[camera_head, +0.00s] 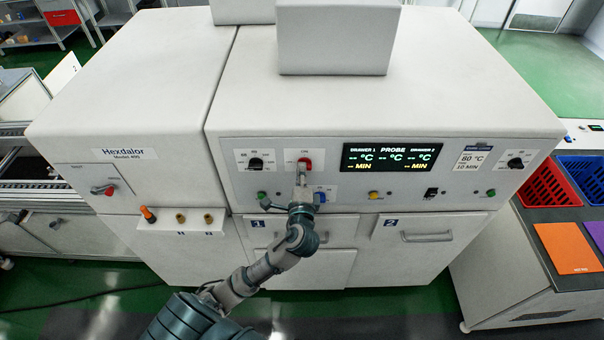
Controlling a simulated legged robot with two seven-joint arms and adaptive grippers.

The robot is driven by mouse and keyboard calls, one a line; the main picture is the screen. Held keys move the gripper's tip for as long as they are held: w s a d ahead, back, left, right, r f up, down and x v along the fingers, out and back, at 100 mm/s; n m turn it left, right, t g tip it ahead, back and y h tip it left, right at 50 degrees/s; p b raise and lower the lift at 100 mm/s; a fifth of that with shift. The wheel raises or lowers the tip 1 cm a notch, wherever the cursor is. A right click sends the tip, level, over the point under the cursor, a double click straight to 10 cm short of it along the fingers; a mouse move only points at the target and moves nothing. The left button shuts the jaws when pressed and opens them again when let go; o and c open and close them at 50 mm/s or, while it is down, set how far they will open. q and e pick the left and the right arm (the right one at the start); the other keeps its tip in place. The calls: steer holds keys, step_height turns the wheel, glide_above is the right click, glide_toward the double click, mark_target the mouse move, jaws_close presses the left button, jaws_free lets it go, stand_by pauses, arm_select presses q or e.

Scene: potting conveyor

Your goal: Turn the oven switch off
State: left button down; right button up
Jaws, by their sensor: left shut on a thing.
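The oven (390,105) is a large white cabinet with a control panel on its front. A red rotary switch (305,163) sits on a white plate on the panel, left of the display (391,157). The display is lit and shows dashes for drawer 1, probe and drawer 2. My left gripper (303,173) reaches up from below and is shut on the red switch. The fingers hide the lower part of the switch, so its exact angle is hard to tell. My right gripper is not in view.
Black knobs (256,163) and (515,163) flank the panel, with a yellow button (373,194) below the display. Drawer 2's handle (427,237) protrudes below. A red crate (548,187) stands on the right bench. Green floor lies in front.

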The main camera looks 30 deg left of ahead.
arm_select(q)
steer(key=shift+n, duration=0.6)
steer(key=c, duration=1.2)
jaws_free()
steer(key=shift+o, duration=0.2)
steer(key=shift+w+a+f, duration=0.1)
steer(key=shift+f, duration=0.05)
steer(key=v, duration=0.7)
